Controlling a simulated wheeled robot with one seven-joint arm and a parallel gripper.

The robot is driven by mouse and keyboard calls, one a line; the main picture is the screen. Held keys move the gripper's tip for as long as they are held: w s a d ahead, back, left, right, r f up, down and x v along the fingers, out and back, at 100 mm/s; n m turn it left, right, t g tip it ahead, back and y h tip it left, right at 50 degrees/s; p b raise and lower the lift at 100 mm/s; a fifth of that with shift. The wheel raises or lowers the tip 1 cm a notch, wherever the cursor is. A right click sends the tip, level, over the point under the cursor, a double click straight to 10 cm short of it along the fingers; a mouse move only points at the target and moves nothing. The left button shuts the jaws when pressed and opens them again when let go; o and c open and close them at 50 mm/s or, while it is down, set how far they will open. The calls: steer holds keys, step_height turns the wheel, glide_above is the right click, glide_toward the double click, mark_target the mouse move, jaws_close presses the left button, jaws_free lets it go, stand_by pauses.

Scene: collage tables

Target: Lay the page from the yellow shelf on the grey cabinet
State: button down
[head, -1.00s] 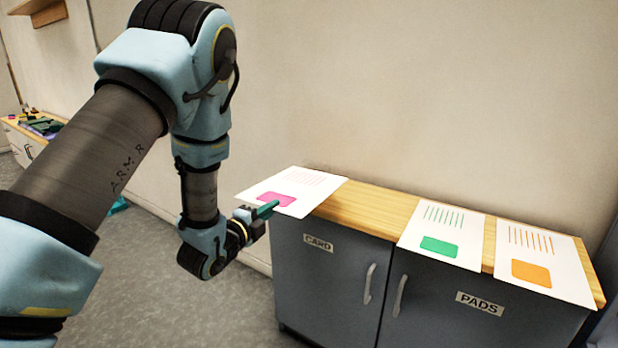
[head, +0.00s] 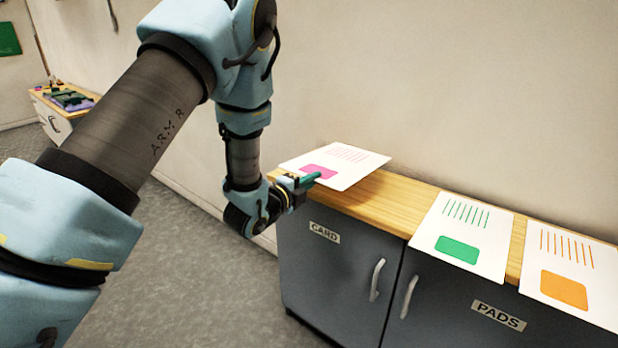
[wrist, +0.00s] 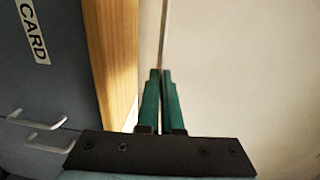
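The page with a pink block and pink lines (head: 335,166) is in my gripper (head: 312,178), whose green fingers are shut on its near edge. The page is over the left end of the wooden top (head: 385,200) of the grey cabinet (head: 335,262). In the wrist view the page (wrist: 165,35) shows edge-on as a thin strip between the fingers (wrist: 160,75). A gap shows there between it and the wooden top (wrist: 112,60), so it looks held above, roughly level. No yellow shelf is in view.
A page with a green block (head: 463,235) and one with an orange block (head: 570,270) lie on the cabinet top to the right. Bare wood shows between the pink and green pages. The wall stands close behind. A low cabinet with clutter (head: 62,100) is far left.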

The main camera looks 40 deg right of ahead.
steer(key=shift+w+d+f+b, duration=0.25)
steer(key=shift+d+f+b, duration=0.7)
steer(key=shift+f, duration=0.4)
steer(key=shift+w+d+f+b, duration=0.2)
steer(key=shift+d+f+b, duration=0.55)
steer(key=shift+f+b, duration=0.45)
steer(key=shift+w+d+f+b, duration=0.25)
steer(key=shift+d+f+b, duration=0.6)
steer(key=shift+f, duration=0.6)
steer(key=shift+c, duration=0.8)
jaws_free()
steer(key=shift+f+b, duration=1.35)
steer(key=shift+f, duration=0.1)
steer(key=b, duration=0.1)
glide_toward(330, 200)
steer(key=shift+s+a+f, duration=0.1)
steer(key=shift+a+f, duration=0.05)
steer(key=shift+a, duration=0.45)
steer(key=shift+s+a+f, duration=0.1)
steer(key=shift+a+f, duration=0.05)
steer(key=shift+a, duration=0.5)
